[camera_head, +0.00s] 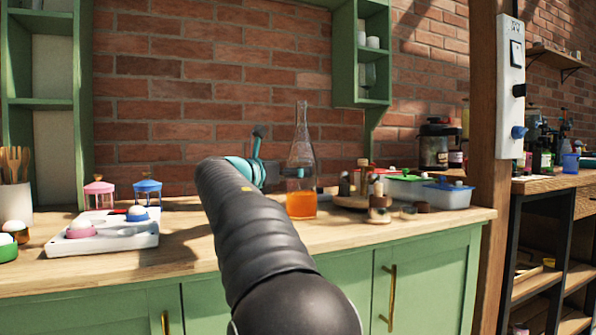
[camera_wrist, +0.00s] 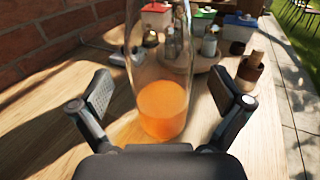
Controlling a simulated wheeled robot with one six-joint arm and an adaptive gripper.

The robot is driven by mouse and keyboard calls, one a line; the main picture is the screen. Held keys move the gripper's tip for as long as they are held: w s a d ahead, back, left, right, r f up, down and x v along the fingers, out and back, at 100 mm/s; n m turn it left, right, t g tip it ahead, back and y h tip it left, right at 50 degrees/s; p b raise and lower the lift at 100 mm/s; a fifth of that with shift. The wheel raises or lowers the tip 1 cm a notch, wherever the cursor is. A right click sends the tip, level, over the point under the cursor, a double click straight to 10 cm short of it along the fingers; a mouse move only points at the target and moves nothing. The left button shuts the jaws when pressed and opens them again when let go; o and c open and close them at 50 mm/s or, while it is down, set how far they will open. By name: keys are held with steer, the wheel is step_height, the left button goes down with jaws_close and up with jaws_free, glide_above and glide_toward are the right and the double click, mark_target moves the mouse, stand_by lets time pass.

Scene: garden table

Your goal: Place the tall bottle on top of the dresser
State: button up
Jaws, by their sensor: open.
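The tall bottle (camera_head: 302,165) is clear glass with a long thin neck and orange liquid at the bottom. It stands upright on the wooden top of the green dresser (camera_head: 180,240). In the wrist view the bottle (camera_wrist: 163,100) stands between the two fingers of my gripper (camera_wrist: 167,106), just ahead of the palm. The fingers are spread, with a gap visible on each side of the bottle. In the head view my arm hides most of my gripper (camera_head: 281,172). The bottle's top is cut off in the wrist view.
Behind the bottle is a round wooden tray (camera_wrist: 205,60) with small bottles. A blue-lidded container (camera_head: 443,194) and wooden pots stand to the right. A white tray (camera_head: 105,240) with small pots is at the left. A brick wall and wooden post (camera_head: 487,120) bound the space.

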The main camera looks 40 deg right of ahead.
steer(key=v, duration=0.8)
steer(key=shift+a, duration=0.2)
